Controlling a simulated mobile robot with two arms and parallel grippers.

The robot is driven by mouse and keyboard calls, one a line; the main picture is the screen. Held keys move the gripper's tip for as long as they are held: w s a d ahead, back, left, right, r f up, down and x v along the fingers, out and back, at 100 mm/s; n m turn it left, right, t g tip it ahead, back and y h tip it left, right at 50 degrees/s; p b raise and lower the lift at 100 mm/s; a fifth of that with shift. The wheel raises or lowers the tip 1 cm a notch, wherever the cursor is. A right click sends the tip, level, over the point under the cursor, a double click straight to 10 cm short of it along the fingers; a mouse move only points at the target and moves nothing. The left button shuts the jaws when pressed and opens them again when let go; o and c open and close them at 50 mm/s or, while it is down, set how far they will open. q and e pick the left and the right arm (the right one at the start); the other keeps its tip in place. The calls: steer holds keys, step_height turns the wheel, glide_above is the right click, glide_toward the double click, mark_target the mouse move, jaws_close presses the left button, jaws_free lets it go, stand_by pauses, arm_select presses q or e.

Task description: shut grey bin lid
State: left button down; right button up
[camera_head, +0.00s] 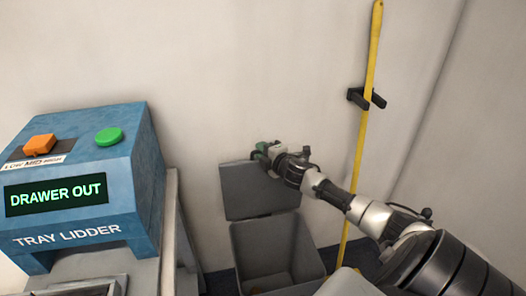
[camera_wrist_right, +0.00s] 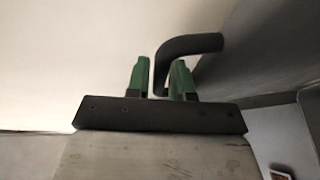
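The grey bin (camera_head: 278,256) stands open on the floor against the wall. Its grey lid (camera_head: 245,197) is raised nearly upright behind the opening. My right gripper (camera_head: 262,151) is at the lid's upper edge. In the right wrist view its green fingers (camera_wrist_right: 160,82) stand close on both sides of a dark bent handle (camera_wrist_right: 188,45). They look closed on it, though a thin light strip shows beside the left finger. The lid's dark face appears at the right of that view (camera_wrist_right: 245,65). My left gripper is not in view.
A blue tray lidder (camera_head: 150,170) reading "DRAWER OUT" stands left of the bin. A yellow pole (camera_head: 366,95) hangs in a black wall bracket (camera_head: 357,97) to the right, behind my right arm. Small brown bits lie low inside the bin.

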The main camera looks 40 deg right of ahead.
jaws_close()
steer(key=shift+s+a+f, duration=0.1)
